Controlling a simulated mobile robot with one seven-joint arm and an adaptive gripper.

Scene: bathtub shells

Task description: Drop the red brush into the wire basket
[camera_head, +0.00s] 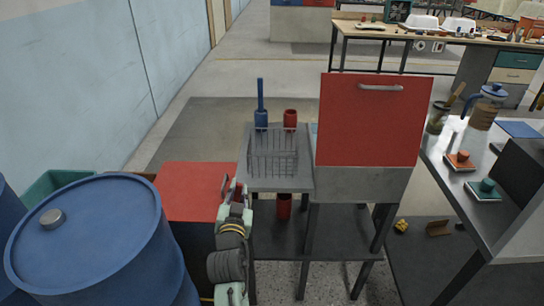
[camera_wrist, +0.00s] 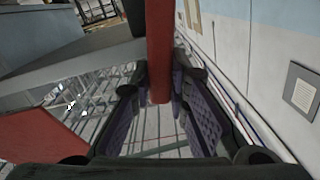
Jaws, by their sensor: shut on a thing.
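My gripper (camera_wrist: 160,95) is shut on a long red rod, the handle of the red brush (camera_wrist: 160,50), which stands between the dark, purple-padded fingers in the wrist view. The brush's head cannot be made out. In the head view my arm rises left of the grey stand, and the brush is not clear there. The grey wire basket (camera_head: 273,155) is on top of the grey stand (camera_head: 297,180), to the right of my arm. Thin grey wires also show left of the fingers in the wrist view, but I cannot tell whether they are the basket.
A blue brush (camera_head: 261,90) stands in a blue holder behind the basket, beside a red holder (camera_head: 290,118). A red panel with a handle (camera_head: 367,120) rises to the right. A red-topped box (camera_head: 195,190) and a blue barrel (camera_head: 90,240) are at the left.

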